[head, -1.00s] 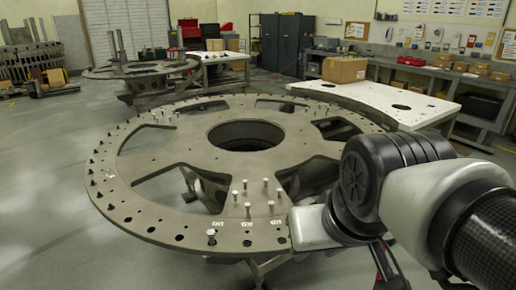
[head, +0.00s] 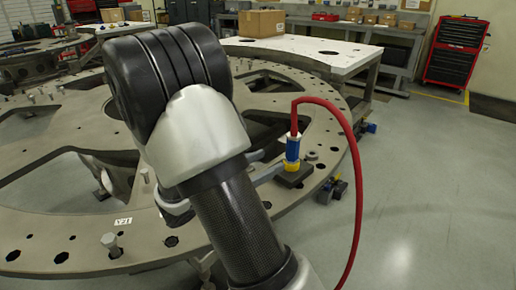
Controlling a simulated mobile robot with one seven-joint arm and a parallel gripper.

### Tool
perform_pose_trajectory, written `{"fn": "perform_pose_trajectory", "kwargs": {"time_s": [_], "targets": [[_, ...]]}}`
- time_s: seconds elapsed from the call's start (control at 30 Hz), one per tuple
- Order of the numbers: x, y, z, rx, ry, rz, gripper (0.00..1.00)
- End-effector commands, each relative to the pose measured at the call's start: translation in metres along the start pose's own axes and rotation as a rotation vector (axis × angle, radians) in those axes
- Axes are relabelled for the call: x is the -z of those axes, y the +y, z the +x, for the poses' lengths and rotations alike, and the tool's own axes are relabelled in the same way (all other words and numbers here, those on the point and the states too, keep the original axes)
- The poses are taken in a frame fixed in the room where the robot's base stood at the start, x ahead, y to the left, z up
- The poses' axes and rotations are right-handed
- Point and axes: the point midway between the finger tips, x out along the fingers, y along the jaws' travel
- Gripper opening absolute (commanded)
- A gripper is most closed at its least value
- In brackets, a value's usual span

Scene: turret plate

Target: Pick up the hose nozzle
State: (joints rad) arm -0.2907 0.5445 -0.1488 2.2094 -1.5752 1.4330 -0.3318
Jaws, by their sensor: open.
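The hose nozzle (head: 292,149) stands upright near the right rim of the large turret plate, blue with a yellow lower collar. A red hose (head: 352,150) leaves its top, arches right and hangs down past the plate's edge. My gripper (head: 267,164) is mostly hidden behind my arm. Its grey fingers show just left of the nozzle, open and pointing toward its lower part. I cannot tell whether they touch it. The nozzle's foot is at a dark block (head: 294,176) on the plate.
The turret plate (head: 70,228) has large openings and several upright pins. A white table (head: 310,48) with a cardboard box (head: 262,23) stands behind. A red tool cabinet (head: 456,52) is at the back right. The floor right of the hose is clear.

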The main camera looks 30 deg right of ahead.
Motion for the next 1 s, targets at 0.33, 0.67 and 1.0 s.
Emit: {"fn": "perform_pose_trajectory", "kwargs": {"time_s": [0.33, 0.67, 1.0], "targets": [[0.014, 0.018, 0.040, -0.058, -0.050, -0.062, 0.50], [0.011, 0.022, 0.106, -0.060, -0.048, -0.061, 0.50], [0.009, 0.019, 0.136, -0.058, -0.049, -0.060, 0.50]]}}
